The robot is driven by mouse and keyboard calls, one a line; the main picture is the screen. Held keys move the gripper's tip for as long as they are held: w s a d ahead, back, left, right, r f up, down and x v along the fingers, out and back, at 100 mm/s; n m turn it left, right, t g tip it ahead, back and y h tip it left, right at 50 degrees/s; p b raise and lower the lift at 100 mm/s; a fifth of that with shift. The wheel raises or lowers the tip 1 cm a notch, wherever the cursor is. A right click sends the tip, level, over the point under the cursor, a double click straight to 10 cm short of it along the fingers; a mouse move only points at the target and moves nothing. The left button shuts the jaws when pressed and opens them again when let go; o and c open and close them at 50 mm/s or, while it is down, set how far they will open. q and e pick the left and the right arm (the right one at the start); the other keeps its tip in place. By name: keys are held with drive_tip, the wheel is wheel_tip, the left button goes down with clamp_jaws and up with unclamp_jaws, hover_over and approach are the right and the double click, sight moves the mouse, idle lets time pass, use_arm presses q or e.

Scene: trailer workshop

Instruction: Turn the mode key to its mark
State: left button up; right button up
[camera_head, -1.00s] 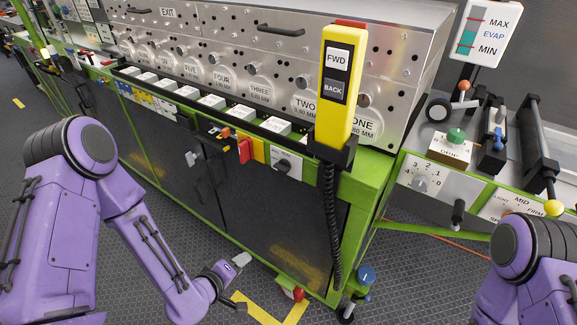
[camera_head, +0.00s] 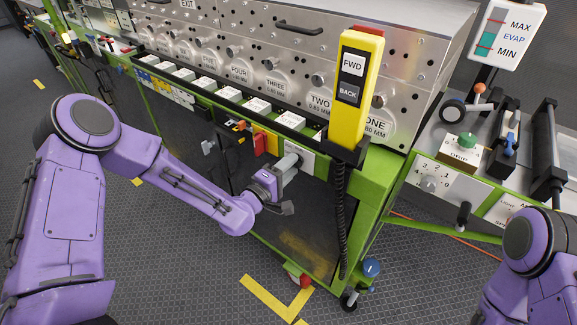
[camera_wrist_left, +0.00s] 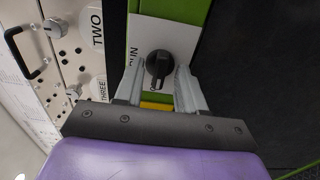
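The mode key (camera_wrist_left: 158,66) is a black rotary knob on a white plate (camera_wrist_left: 172,32) in the left wrist view. Partly hidden lettering runs along the plate's left edge, and the knob's narrow tail points down toward the gripper. My left gripper (camera_wrist_left: 160,88) is open, one pale finger on each side of the knob's lower part. I cannot tell whether the fingers touch it. In the head view the left gripper (camera_head: 290,164) is at the plate (camera_head: 302,150) on the green frame and covers the knob. My right gripper is out of view; only its arm shows.
A red and yellow switch (camera_head: 265,143) sits just left of the plate. The yellow FWD/BACK pendant (camera_head: 354,90) and its black cable (camera_head: 340,215) hang close on the right.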

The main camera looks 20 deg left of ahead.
use_arm(q)
drive_tip(key=shift+c, duration=0.3)
clamp_jaws()
drive_tip(key=shift+m+b, duration=2.05)
drive_tip(key=shift+m, duration=2.25)
